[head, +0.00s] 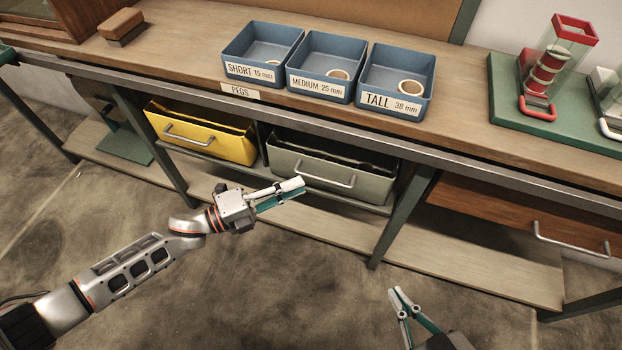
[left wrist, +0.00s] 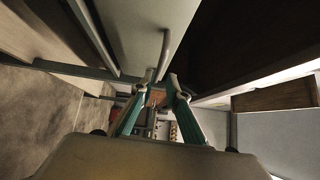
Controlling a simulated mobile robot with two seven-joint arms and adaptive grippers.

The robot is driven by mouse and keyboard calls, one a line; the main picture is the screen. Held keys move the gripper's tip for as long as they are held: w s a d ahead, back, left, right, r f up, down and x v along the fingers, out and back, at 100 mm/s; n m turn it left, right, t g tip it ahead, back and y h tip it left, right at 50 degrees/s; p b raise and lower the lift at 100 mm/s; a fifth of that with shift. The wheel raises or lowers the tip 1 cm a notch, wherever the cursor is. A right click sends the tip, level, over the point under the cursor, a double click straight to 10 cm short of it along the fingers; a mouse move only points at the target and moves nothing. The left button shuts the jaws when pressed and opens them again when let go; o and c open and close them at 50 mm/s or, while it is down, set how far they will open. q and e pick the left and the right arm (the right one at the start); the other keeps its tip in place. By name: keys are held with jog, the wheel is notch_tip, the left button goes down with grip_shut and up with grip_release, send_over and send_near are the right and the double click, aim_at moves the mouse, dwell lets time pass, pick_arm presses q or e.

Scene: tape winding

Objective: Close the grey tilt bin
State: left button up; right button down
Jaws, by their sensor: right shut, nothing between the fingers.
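The grey tilt bin (head: 335,166) hangs under the bench in the head view. It is tilted outward, with its dark inside showing along the top. Its metal bar handle (head: 327,180) runs across the front. My left gripper (head: 297,188) is at the left part of this handle, its fingers overlapping it in view. In the left wrist view the grey front and handle (left wrist: 164,50) lie just beyond the fingertips (left wrist: 160,80), which are apart. Whether they touch the bar is unclear. My right gripper (head: 400,292) is shut and empty, low in the head view, away from the bin.
A yellow bin (head: 205,138) hangs to the left, also tilted out. A bench leg (head: 402,217) and wooden drawer (head: 525,218) are to the right. A lower shelf (head: 490,266) runs below. Blue peg trays (head: 325,65) stand on the benchtop. The floor in front is clear.

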pick_arm(q)
jog(key=v, duration=0.5)
jog(key=shift+d, duration=0.1)
dwell(0.3)
